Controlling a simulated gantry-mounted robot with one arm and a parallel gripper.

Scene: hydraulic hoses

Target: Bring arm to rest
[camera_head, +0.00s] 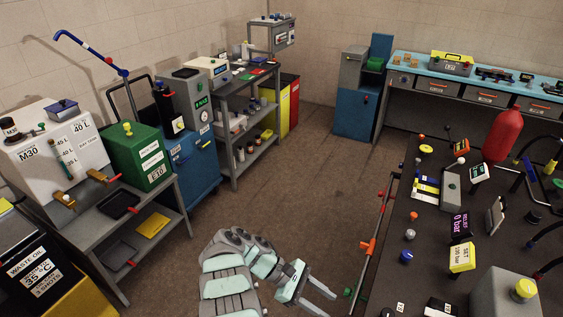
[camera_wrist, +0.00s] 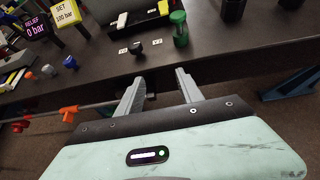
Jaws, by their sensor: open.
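My gripper (camera_head: 312,292) is at the bottom middle of the head view, over the floor just left of the dark bench. My pale green arm is folded behind it. In the wrist view my gripper (camera_wrist: 160,84) has its two grey fingers apart, with nothing between them. The fingers point toward the front edge of the dark bench (camera_wrist: 215,65). Whether they touch the bench edge I cannot tell.
A rail with orange fittings (camera_head: 367,247) runs along the bench's left edge, close to my gripper. A green-topped part (camera_wrist: 180,28) and a small black knob (camera_wrist: 135,47) stand on the bench. Open floor (camera_head: 290,180) lies between the bench and the left shelves.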

